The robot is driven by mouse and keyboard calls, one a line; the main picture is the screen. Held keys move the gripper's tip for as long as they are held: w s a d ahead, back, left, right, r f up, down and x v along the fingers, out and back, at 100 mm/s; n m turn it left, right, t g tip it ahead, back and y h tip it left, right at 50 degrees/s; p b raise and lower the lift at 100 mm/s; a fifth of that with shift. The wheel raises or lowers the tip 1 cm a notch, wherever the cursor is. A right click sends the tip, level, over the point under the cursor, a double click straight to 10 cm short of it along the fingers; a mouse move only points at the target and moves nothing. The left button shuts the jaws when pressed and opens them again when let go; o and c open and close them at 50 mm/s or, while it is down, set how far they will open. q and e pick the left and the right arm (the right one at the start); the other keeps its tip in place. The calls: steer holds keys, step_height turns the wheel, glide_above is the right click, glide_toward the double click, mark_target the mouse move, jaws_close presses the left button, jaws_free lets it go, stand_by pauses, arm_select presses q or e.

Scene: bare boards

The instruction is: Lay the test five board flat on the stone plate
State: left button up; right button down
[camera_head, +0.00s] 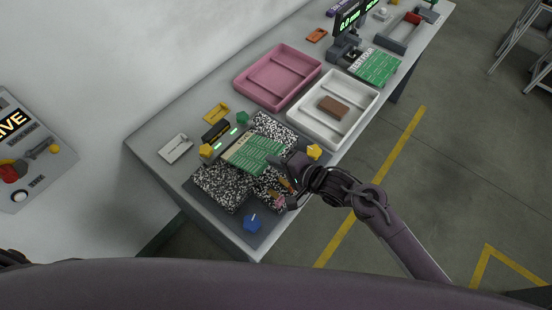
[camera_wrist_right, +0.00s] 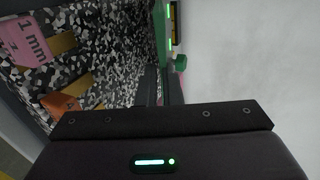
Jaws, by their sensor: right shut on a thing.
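The test five board (camera_head: 252,155) is green with a pale label strip. In the head view it is over the black-and-white speckled stone plate (camera_head: 215,188). My right gripper (camera_head: 279,164) is shut on the board's right-hand edge. In the right wrist view the board shows almost edge-on as a green strip (camera_wrist_right: 160,30), with the stone plate (camera_wrist_right: 105,60) to its left. The board looks close to level with the plate, but I cannot tell whether it touches it. The board hides the middle of the plate. My left gripper is not visible.
Yellow (camera_head: 314,151), blue (camera_head: 253,222) and green (camera_head: 242,117) pieces stand around the plate. A white tray (camera_head: 365,113) and pink tray (camera_head: 245,86) are farther back.

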steer(key=shift+f, duration=0.4)
stand_by(0.4)
steer(key=c, duration=1.5)
jaws_free()
steer(key=shift+o, duration=0.2)
